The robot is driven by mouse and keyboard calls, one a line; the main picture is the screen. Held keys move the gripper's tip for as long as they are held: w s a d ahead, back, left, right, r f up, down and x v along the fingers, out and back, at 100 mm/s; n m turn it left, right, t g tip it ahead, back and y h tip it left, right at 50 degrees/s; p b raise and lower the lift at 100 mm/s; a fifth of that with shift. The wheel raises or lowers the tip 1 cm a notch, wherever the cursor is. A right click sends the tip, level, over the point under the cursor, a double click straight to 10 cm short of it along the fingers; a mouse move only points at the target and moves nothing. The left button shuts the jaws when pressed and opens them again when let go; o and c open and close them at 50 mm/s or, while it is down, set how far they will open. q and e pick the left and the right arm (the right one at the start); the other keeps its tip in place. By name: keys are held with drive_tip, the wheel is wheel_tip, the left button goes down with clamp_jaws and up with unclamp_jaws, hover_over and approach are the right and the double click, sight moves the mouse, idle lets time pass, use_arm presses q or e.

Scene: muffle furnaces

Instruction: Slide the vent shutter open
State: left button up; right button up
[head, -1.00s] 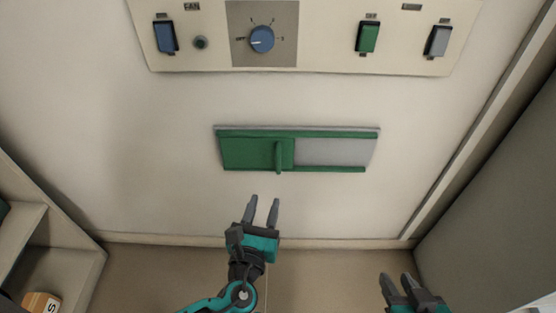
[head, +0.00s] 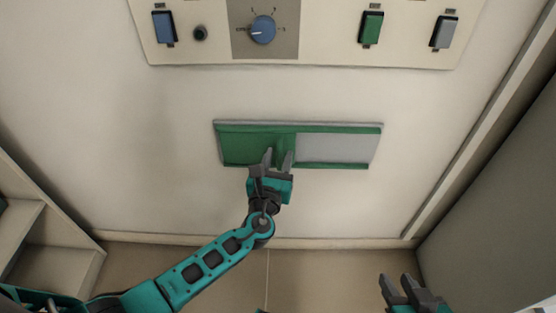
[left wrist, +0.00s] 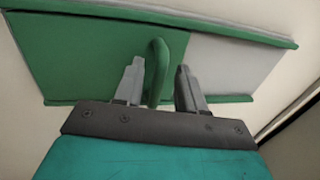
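The vent shutter is a green plate (head: 240,147) on the left part of a framed slot in the pale wall panel. To its right a grey area (head: 335,148) shows between green rails. The shutter's upright green handle (left wrist: 157,70) stands between the two fingers of my left gripper (left wrist: 160,88), which also shows in the head view (head: 278,160). The left fingers are apart, with a visible gap between the handle and the right finger; the left finger is close to the handle. My right gripper (head: 402,283) is open and empty at the lower right.
Above the slot is a control panel (head: 335,50) with a blue knob (head: 262,30) and several rocker switches. A grey surface (head: 500,200) stands at the right, and pale shelving (head: 40,225) at the left. The wall around the slot is bare.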

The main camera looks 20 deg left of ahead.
use_arm(q)
drive_tip(key=shift+c, duration=0.2)
clamp_jaws()
idle(0.5)
